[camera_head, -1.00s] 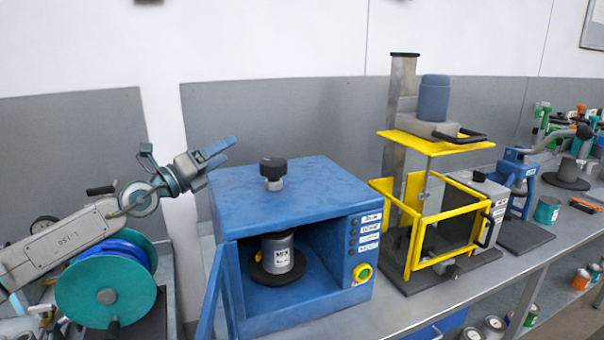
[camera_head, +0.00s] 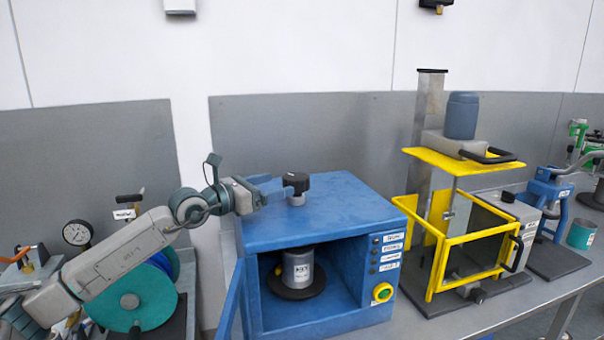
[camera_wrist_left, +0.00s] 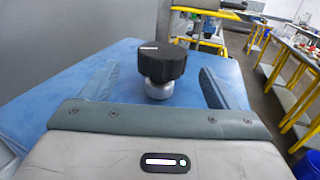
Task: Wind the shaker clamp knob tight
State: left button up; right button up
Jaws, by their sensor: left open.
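The clamp knob (camera_head: 296,181) is black and ribbed, on a short metal stem on top of the blue shaker box (camera_head: 345,205). My left gripper (camera_head: 276,187) comes in level from the left, with its blue fingers open close to the knob. In the left wrist view the knob (camera_wrist_left: 158,64) stands ahead, between the lines of the two spread fingers (camera_wrist_left: 157,82), with a gap on each side. A white mark shows on the knob's top. Inside the open front of the box, a labelled can (camera_head: 298,270) sits on a dark round plate. My right gripper is out of view.
A yellow-framed machine (camera_head: 465,240) stands just right of the shaker. A teal reel (camera_head: 135,300) lies below my left arm, with a dial gauge (camera_head: 77,232) behind it. The shaker's top around the knob is clear. A grey panel (camera_head: 320,130) stands behind.

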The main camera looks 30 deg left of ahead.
aim_at(302, 175)
pick_arm(q)
jog(key=shift+w+d+r, duration=0.2)
jog(key=shift+w+d, duration=0.05)
jog(key=shift+d, duration=0.05)
jog(key=p+x, duration=0.4)
jog(key=x, duration=0.2)
jog(key=shift+w+d, duration=0.1)
jog(key=shift+w, duration=0.1)
jog(key=shift+p+x, duration=0.35)
jog(key=shift+x, duration=0.45)
jog(key=shift+f, duration=0.2)
jog(key=shift+c, duration=0.4)
